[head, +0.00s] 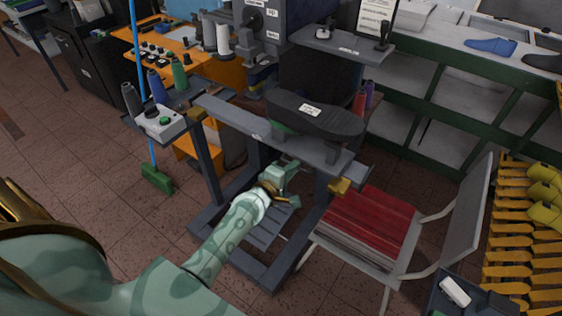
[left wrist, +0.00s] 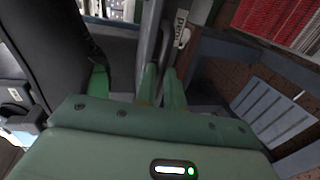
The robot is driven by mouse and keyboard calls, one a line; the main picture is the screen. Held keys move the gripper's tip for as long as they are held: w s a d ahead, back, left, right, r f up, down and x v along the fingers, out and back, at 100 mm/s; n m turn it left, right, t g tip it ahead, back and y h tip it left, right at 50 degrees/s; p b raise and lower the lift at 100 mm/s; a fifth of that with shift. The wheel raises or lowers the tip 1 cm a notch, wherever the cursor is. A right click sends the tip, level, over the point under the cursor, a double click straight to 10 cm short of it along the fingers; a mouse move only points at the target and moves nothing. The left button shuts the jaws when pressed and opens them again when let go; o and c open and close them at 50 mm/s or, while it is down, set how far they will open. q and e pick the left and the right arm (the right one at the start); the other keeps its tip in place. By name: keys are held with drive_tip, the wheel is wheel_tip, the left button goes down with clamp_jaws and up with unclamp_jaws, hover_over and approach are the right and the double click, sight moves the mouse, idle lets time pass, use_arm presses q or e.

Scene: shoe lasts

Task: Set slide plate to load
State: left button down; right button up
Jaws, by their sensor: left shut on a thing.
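The slide plate (head: 235,119) is a long grey bar across the front of the machine, under a black shoe-shaped piece (head: 318,117) with a white label. My left gripper (head: 288,172) is at the plate's front edge, below the shoe-shaped piece. In the left wrist view, its green fingers (left wrist: 161,86) are closed about a thin grey edge (left wrist: 152,38), which I take to be the plate's. A small white label (left wrist: 181,29) is just beyond the fingers; its lettering is hard to read. The part inside the grip is hidden. My right gripper is not in view.
A chair with a red stack (head: 370,222) stands close to the right. A control box with a green button (head: 160,122) is at the left, and a broom (head: 157,178) stands beyond it. Thread spools (head: 179,73) stand behind.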

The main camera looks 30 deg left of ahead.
use_arm(q)
drive_tip(key=d, duration=0.3)
drive_tip(key=d+p, duration=0.1)
drive_tip(key=shift+s+d+f, duration=0.15)
drive_tip(key=shift+s+d, duration=0.1)
drive_tip(key=shift+d, duration=0.15)
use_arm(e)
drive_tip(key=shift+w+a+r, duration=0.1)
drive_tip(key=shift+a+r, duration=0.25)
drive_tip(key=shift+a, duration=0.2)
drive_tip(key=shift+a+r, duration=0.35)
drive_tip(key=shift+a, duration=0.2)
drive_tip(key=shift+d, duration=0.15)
use_arm(q)
drive_tip(key=c, duration=1.5)
unclamp_jaws()
drive_tip(key=shift+d, duration=0.15)
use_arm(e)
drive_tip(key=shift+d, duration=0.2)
use_arm(q)
drive_tip(key=p+v, duration=0.2)
drive_tip(key=v, duration=1.4)
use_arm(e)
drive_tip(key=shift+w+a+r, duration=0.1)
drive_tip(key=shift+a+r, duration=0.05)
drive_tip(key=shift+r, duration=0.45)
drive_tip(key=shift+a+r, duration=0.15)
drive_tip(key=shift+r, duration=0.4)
